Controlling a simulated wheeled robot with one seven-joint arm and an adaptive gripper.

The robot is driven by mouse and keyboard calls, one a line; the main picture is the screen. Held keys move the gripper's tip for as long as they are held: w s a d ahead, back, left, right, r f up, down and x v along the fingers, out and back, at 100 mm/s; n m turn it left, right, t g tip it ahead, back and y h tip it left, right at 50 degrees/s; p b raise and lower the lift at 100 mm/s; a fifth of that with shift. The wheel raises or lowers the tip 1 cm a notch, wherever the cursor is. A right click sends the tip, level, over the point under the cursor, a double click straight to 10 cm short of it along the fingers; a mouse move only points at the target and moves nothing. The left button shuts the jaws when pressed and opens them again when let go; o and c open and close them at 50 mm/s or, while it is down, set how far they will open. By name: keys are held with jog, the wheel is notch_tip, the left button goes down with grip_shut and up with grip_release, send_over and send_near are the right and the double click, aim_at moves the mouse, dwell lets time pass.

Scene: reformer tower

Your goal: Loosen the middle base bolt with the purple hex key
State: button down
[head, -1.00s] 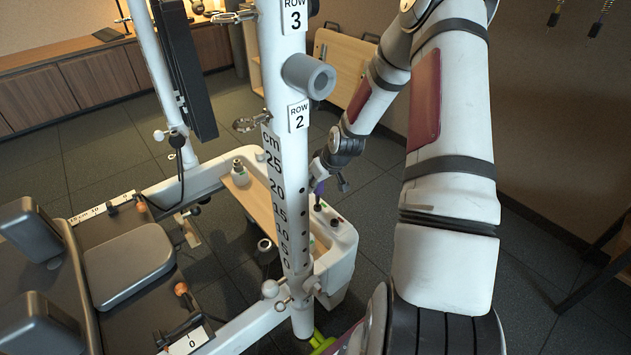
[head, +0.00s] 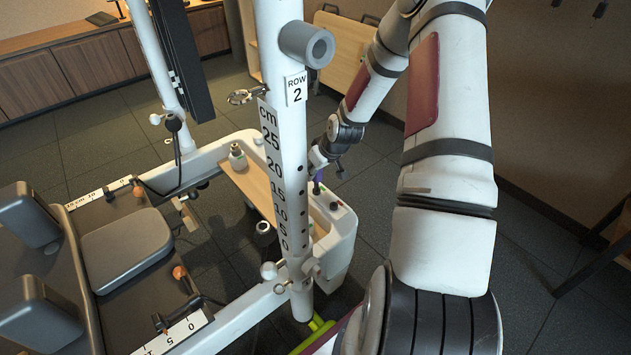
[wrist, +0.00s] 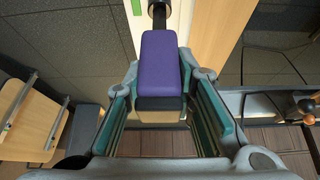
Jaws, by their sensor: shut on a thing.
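The purple hex key (wrist: 160,60) is held between the teal pads of my gripper (wrist: 166,76) in the wrist view. The base has small dark, red and green spots on top. I cannot make out the middle bolt, and contact between the key's tip and a bolt is too small to tell.
The white post (head: 291,150) with its scale stands close to the left of my gripper. The reformer's padded seat (head: 125,245) is at left. Dark floor is clear behind the base.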

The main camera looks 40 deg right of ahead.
dwell(0.3)
jog(key=shift+a+n+y+p, duration=0.15)
jog(key=shift+n+y+p, duration=0.65)
jog(key=shift+n+p, duration=1.15)
jog(key=shift+n, duration=0.15)
jog(key=shift+y, duration=0.3)
jog(key=shift+a+n+g+p, duration=0.1)
jog(key=shift+n+g+p, duration=0.2)
jog(key=shift+n+p, duration=0.1)
jog(key=shift+s, duration=0.1)
